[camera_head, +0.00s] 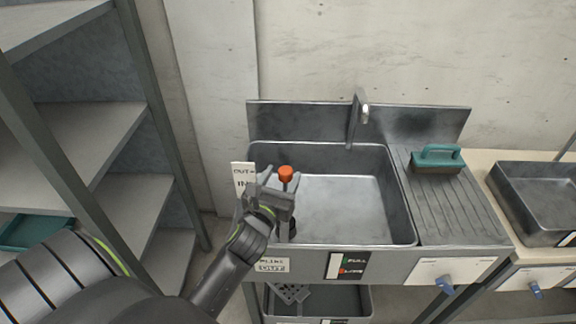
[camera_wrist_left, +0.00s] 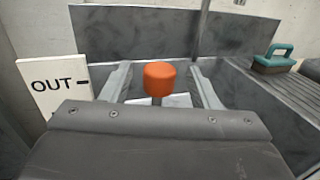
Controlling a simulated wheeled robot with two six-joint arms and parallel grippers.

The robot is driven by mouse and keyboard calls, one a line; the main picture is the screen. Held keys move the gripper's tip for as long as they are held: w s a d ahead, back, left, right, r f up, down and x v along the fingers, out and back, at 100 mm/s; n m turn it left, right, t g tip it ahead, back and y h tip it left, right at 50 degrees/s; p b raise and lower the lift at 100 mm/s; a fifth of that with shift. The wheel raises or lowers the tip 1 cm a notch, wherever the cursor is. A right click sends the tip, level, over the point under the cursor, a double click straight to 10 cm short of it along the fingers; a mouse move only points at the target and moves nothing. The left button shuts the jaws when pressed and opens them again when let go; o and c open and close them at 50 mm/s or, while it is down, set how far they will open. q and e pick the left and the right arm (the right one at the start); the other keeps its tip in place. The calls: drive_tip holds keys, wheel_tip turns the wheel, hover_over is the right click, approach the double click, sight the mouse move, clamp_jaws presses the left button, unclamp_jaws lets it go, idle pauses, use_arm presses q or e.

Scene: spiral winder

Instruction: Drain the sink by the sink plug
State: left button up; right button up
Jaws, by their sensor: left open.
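The sink (camera_head: 333,195) is a grey metal basin with a light, pale surface inside it. The sink plug (camera_head: 286,173) has an orange knob on a thin stem and stands upright at the basin's left side. My left gripper (camera_head: 284,184) is open, with its fingers on either side of the plug. In the left wrist view the orange knob (camera_wrist_left: 159,78) sits between the two spread fingers, with a gap on each side. The lower part of the plug is hidden behind the gripper. My right gripper is not in view.
A white OUT/IN sign (camera_head: 243,177) stands close left of my gripper. A faucet (camera_head: 358,115) rises at the back. A teal-handled brush (camera_head: 437,158) lies on the ribbed drainboard. Metal shelves (camera_head: 85,135) stand left; a second basin (camera_head: 540,200) is at right.

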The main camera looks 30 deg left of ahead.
sight(288, 166)
use_arm(q)
drive_tip(key=x, duration=0.5)
drive_tip(key=shift+s+f, duration=0.1)
clamp_jaws()
